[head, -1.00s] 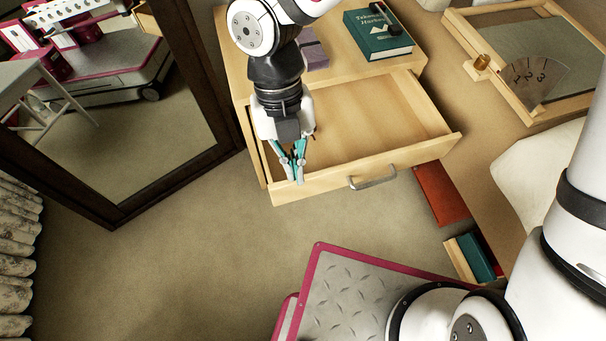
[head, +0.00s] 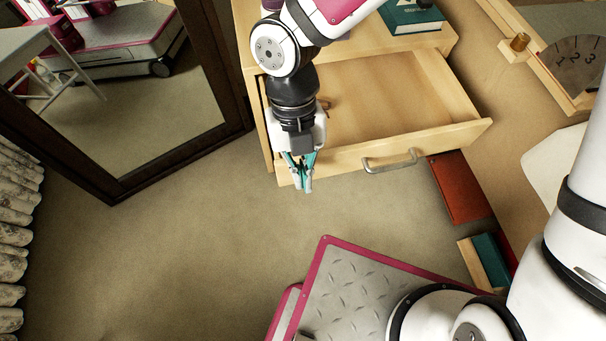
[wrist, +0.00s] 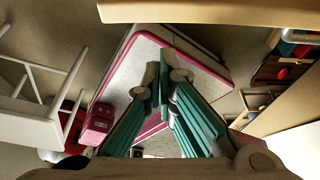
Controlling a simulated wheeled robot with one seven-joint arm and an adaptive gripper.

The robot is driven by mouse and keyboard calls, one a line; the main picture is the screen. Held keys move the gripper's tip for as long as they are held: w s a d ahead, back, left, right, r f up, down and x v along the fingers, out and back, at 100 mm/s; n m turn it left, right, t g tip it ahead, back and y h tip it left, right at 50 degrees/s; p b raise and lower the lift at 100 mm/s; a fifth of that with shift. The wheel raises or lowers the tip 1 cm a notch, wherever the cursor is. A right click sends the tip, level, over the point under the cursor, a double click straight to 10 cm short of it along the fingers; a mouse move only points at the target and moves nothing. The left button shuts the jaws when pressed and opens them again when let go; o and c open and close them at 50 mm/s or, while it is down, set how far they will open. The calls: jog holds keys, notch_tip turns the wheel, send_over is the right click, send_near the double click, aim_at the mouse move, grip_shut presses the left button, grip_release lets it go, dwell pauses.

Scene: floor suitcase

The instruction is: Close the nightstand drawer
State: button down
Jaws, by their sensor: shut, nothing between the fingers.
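The nightstand (head: 258,120) is pale wood, and its drawer (head: 440,138) is pulled well out in the head view. The drawer's grey metal handle (head: 390,163) sits in the middle of its front. My gripper (head: 307,187) is shut and empty at the left end of the drawer front, left of the handle. Its teal fingers point down and overlap the front panel in the picture, with the tips below its lower edge. I cannot tell whether they touch it. In the wrist view the shut fingers (wrist: 158,78) point away from the camera. A small brown item (head: 325,104) shows inside the drawer.
A dark-framed mirror (head: 165,165) stands left of the nightstand. A teal book (head: 410,15) lies on the nightstand top. Red (head: 462,187) and teal (head: 490,258) books lie low at the right.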

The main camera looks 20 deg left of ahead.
jog(key=shift+w+a+r, duration=0.1)
jog(key=shift+w+a, duration=0.5)
jog(key=shift+w, duration=0.25)
